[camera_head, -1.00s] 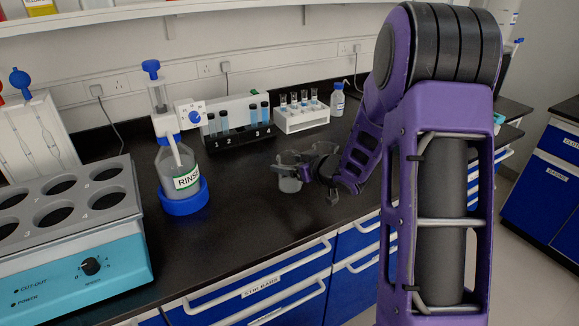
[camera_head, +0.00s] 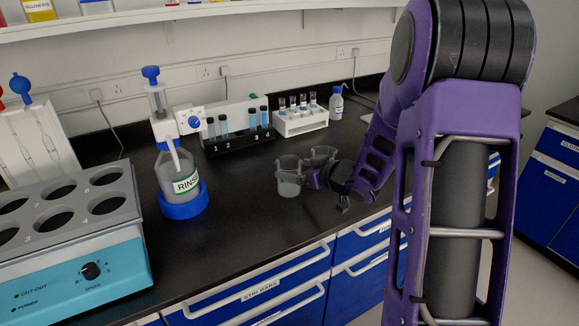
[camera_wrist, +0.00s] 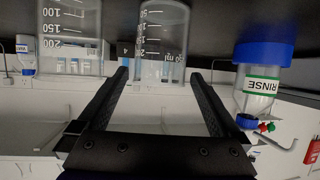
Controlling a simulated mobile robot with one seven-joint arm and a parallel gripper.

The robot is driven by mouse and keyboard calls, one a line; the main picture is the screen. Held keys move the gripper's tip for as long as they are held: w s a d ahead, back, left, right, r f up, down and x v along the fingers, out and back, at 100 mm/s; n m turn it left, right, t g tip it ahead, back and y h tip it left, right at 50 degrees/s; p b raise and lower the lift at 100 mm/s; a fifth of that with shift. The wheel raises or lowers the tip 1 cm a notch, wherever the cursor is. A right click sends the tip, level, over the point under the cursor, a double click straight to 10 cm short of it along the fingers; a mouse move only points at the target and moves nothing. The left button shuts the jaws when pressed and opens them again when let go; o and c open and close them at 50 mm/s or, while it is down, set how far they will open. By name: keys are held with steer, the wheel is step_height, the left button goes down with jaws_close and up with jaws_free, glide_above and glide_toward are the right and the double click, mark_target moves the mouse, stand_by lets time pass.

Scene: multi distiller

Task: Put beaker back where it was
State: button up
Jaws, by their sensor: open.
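Two clear beakers stand upright on the black bench. The nearer beaker (camera_head: 289,178) is at the left, with a lighter lower part; the other beaker (camera_head: 323,154) stands just behind and to its right. My gripper (camera_head: 314,180) is open and empty, low over the bench, just right of the nearer beaker. The wrist view is upside down. There the nearer beaker (camera_wrist: 162,40) is ahead, between the lines of my spread fingers (camera_wrist: 157,76) and beyond their tips. The farther beaker (camera_wrist: 70,40) is outside the fingers at the left.
The rinse bottle (camera_head: 178,172) with its blue base stands left of the beakers. A numbered vial rack (camera_head: 237,141) and a white tube rack (camera_head: 301,122) stand behind. A blue heating unit (camera_head: 75,250) fills the left. The bench in front of the beakers is clear.

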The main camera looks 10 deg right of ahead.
steer(key=p+v, duration=0.1)
steer(key=v, duration=0.7)
